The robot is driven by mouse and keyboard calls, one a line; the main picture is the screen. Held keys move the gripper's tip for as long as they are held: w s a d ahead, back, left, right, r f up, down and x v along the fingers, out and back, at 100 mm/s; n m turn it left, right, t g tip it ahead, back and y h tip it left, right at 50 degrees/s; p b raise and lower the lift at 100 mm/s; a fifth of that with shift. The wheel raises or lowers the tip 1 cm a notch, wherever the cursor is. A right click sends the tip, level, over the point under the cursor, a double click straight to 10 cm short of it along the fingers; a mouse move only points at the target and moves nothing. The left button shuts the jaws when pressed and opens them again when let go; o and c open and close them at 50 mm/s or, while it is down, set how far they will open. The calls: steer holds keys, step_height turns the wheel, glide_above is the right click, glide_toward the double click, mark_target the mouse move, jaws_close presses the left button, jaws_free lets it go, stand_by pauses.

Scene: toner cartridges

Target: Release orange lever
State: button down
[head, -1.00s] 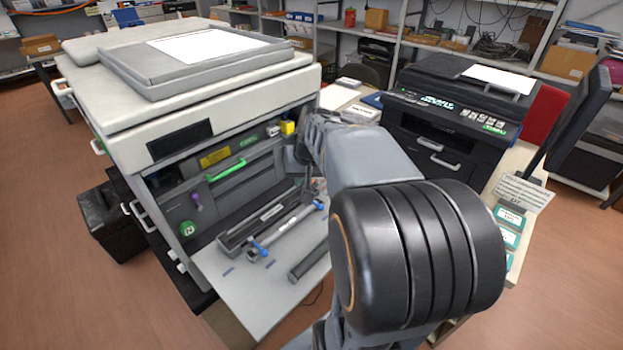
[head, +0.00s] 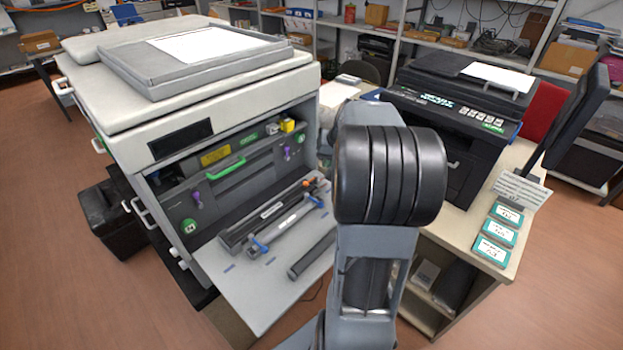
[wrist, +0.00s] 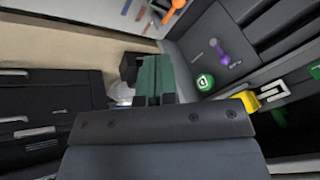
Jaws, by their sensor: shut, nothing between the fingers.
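The orange lever (head: 306,183) is small and sits at the far right end of a long dark unit (head: 265,217) on the copier's lowered front panel. The orange lever also shows at the top edge of the wrist view (wrist: 174,9), cut off by the frame. My gripper (wrist: 154,78) is shut and empty in the wrist view, pointing beside the copier front and apart from the lever. In the head view it is hidden behind my arm.
The copier (head: 200,90) stands open, with purple levers (head: 197,194), (wrist: 221,52), a green handle (head: 226,168) and a yellow block (head: 287,125). A grey tube (head: 312,254) lies on the lowered panel (head: 245,290). A black printer (head: 450,125) stands on the table to the right.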

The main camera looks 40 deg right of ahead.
steer(key=x, duration=0.6)
steer(key=shift+w+f, duration=0.15)
steer(key=shift+f, duration=0.15)
steer(key=shift+w+a+f+p, duration=0.3)
steer(key=shift+w+a+f, duration=0.1)
steer(key=shift+f, duration=0.15)
steer(key=shift+w+a+f+p, duration=0.3)
steer(key=shift+a+f, duration=0.1)
steer(key=shift+f, duration=0.15)
steer(key=shift+w+a+f, duration=0.3)
steer(key=shift+a+f, duration=0.05)
steer(key=shift+f, duration=0.15)
